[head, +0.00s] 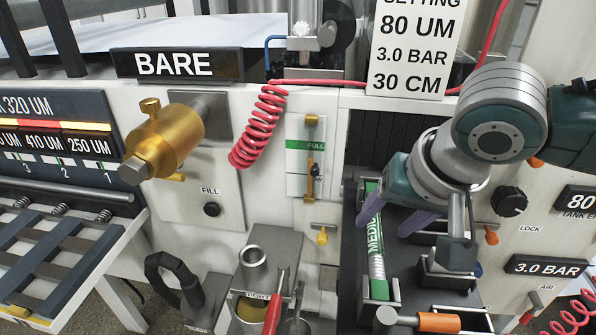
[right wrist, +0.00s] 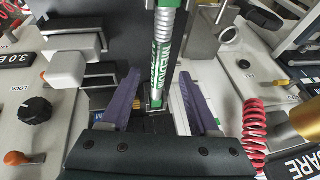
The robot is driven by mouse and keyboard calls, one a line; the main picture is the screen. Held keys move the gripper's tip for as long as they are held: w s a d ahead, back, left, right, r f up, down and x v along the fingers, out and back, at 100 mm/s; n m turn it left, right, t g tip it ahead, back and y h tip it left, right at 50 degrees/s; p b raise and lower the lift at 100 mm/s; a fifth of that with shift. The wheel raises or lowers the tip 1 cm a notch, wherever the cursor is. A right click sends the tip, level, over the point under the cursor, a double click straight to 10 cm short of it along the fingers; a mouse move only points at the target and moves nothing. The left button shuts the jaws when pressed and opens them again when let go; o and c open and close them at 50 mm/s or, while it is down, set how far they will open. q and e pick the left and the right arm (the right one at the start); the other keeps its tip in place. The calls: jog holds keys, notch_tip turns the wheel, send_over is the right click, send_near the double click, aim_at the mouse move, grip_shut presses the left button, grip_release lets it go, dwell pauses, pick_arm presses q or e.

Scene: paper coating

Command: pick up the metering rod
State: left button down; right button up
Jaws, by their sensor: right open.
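The metering rod (head: 377,264) has a ribbed silver surface and green bands, one lettered and partly hidden. It lies lengthwise in the dark bay at the right. It also shows in the right wrist view (right wrist: 166,25), running from the top edge down between my fingers. My right gripper (head: 383,226) has two purple fingers and is open over the upper part of the rod. In the right wrist view my right gripper (right wrist: 160,74) has one finger on each side of the rod, with gaps visible. Whether either finger touches it I cannot tell. My left gripper is not in view.
Clamp-like metal blocks (head: 448,275) stand right of the rod. An orange-handled part (head: 440,321) lies in front. A setting sign (head: 415,45) hangs above the bay. A red coiled hose (head: 258,125) and brass knob (head: 165,140) are at the left.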

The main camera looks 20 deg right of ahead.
aim_at(377, 231)
jog(key=shift+x, duration=1.6)
grip_shut()
